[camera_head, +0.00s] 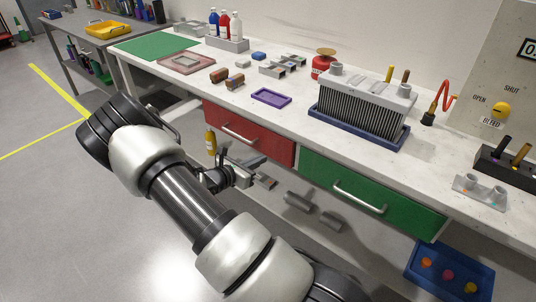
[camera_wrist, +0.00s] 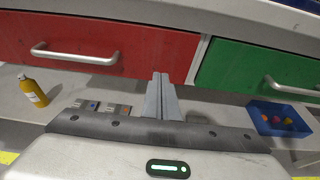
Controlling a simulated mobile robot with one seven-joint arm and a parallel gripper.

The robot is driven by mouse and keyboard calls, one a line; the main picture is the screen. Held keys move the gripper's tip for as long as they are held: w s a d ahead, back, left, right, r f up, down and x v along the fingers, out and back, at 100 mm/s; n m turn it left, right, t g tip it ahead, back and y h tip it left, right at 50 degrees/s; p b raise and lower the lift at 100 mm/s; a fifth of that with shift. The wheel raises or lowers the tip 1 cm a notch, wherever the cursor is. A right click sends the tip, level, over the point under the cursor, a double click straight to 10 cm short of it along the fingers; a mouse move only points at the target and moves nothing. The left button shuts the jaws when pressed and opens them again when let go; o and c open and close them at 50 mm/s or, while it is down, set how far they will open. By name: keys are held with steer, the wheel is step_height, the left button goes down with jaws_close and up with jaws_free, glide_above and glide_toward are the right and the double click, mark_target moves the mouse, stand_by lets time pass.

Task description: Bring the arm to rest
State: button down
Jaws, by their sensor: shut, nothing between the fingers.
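My gripper (camera_head: 266,181) is shut and empty. It is in front of the workbench, below the tabletop and near the red drawer (camera_head: 247,134). In the wrist view my gripper (camera_wrist: 160,80) shows its two fingers together, pointing toward the gap between the red drawer (camera_wrist: 100,48) and the green drawer (camera_wrist: 262,70). My arm is bent and reaches from the bottom of the head view up to the left and back to the gripper. Nothing is seen touching the fingers.
The green drawer (camera_head: 365,190) is shut, with a handle sticking out. The benchtop (camera_head: 290,110) above holds a battery-like block (camera_head: 362,108) and a purple tray (camera_head: 271,97). A yellow bottle (camera_wrist: 32,88) and a blue bin (camera_wrist: 280,118) are on the lower shelf. Open floor lies left.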

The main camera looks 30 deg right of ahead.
steer(key=p+v, duration=0.1)
steer(key=v, duration=0.6)
steer(key=s+a+r+m+g+y, duration=0.4)
steer(key=s+r+m+y, duration=0.2)
steer(key=s+r+m, duration=0.85)
steer(key=s+a+r+m+t+y, duration=0.5)
steer(key=s+a+r+m+y, duration=0.4)
steer(key=a+r, duration=0.5)
step_height(320, 180, up, 22)
steer(key=s+n+h+p, duration=0.1)
steer(key=n+p, duration=0.1)
steer(key=p, duration=1.9)
steer(key=shift+d, duration=0.35)
steer(key=shift+s, duration=0.1)
